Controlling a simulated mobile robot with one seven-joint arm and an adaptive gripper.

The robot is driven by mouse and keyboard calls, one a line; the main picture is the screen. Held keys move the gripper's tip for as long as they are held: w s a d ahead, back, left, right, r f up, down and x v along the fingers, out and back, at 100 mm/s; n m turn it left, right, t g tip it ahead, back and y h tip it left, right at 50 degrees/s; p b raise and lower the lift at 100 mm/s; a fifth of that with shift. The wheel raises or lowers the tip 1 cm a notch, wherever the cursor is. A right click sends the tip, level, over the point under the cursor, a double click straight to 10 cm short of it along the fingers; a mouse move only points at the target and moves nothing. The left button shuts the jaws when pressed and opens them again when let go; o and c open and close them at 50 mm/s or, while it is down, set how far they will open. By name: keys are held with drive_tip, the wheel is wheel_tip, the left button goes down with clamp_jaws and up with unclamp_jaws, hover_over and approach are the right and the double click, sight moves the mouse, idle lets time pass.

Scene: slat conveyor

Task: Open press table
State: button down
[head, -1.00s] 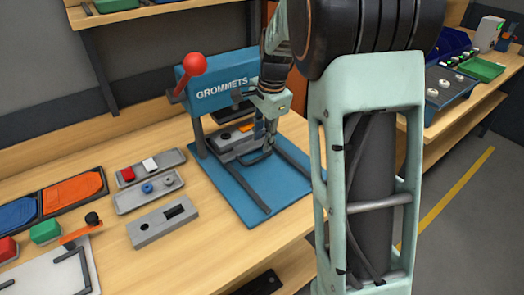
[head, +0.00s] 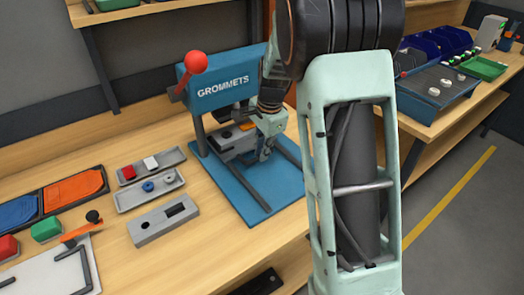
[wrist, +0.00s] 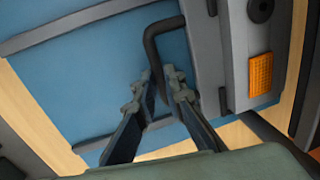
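The press (head: 222,88) is a blue machine lettered "GROMMETS" with a red ball lever (head: 196,63), standing on a blue base plate (head: 255,200). Its grey press table (head: 226,144) sits under the head and carries a small orange piece; in the wrist view the grey table (wrist: 238,60) is at the right with an orange pad. A black bent handle (wrist: 153,50) sticks out from it. My gripper (wrist: 160,90) is partly open, its fingertips on either side of the handle bar with small gaps visible. In the head view my gripper (head: 264,152) hides the handle.
Grey trays with small parts (head: 150,188) and a grey slotted block (head: 163,221) lie left of the press. Orange and blue bins (head: 75,188) lie farther left. Dark rails (head: 250,185) run along the base plate. A second bench stands at the right.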

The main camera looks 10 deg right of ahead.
idle(0.4)
drive_tip(key=s+d, duration=0.2)
drive_tip(key=s, duration=0.3)
drive_tip(key=s+d+b, duration=0.1)
drive_tip(key=s+d, duration=0.1)
drive_tip(key=s, duration=0.4)
drive_tip(key=s+d+b, duration=0.1)
drive_tip(key=s+d, duration=0.1)
drive_tip(key=s, duration=0.3)
drive_tip(key=shift+s+d, duration=0.25)
drive_tip(key=shift+d, duration=0.15)
drive_tip(key=c, duration=2)
unclamp_jaws()
drive_tip(key=r, duration=0.2)
drive_tip(key=s+r, duration=0.1)
drive_tip(key=r, duration=0.5)
drive_tip(key=shift+s+d, duration=0.15)
drive_tip(key=shift+d, duration=0.15)
drive_tip(key=shift+f, duration=0.1)
